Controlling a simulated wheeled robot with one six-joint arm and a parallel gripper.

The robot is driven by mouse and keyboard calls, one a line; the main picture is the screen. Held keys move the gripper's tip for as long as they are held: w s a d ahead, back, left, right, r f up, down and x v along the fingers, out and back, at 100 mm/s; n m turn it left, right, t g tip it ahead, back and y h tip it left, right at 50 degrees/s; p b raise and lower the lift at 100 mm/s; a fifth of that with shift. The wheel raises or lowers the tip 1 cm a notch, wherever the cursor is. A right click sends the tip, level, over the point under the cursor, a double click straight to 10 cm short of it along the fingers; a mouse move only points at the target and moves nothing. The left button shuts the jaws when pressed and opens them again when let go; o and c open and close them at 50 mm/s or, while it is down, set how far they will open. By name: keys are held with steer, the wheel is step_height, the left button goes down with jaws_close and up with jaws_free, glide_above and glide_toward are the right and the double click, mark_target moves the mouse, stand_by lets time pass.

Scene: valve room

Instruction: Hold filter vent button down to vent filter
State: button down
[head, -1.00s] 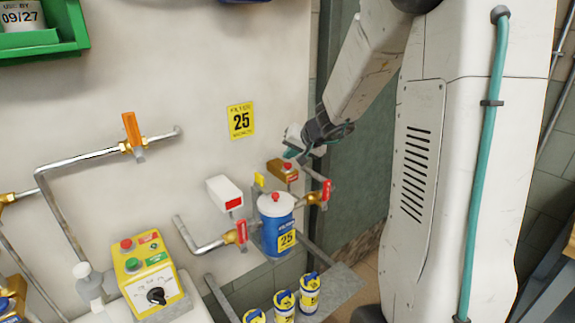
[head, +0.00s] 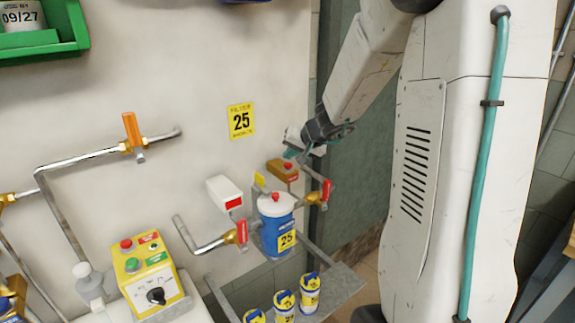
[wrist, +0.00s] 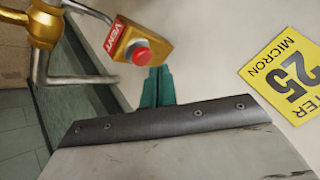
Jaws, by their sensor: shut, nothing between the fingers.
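The filter vent button is a red round button (wrist: 142,57) on a brass block labelled VENT (wrist: 113,38) in the wrist view. In the head view the brass block (head: 281,174) sits on the wall pipework behind the blue filter housing (head: 271,237), which has a white lid and a "25" label. My gripper (head: 302,160) is close above and to the right of the block in the head view. Its teal fingers (wrist: 157,84) are shut and empty. In the wrist view the fingertips appear just beside the button; contact cannot be told.
Red-handled valves (head: 241,233) (head: 326,191) flank the housing. A white box with a red panel (head: 225,193) is left of it. A yellow control box (head: 146,272) stands lower left, and several small canisters (head: 284,303) stand on a shelf. A "25 micron" sign (wrist: 285,73) is on the wall.

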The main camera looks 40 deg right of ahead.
mark_target(291, 166)
steer(key=shift+f, duration=0.1)
stand_by(0.3)
steer(key=shift+f, duration=0.35)
steer(key=shift+f, duration=0.55)
stand_by(1.3)
steer(key=shift+r, duration=0.15)
stand_by(1.2)
steer(key=shift+r, duration=0.85)
steer(key=shift+r, duration=2.5)
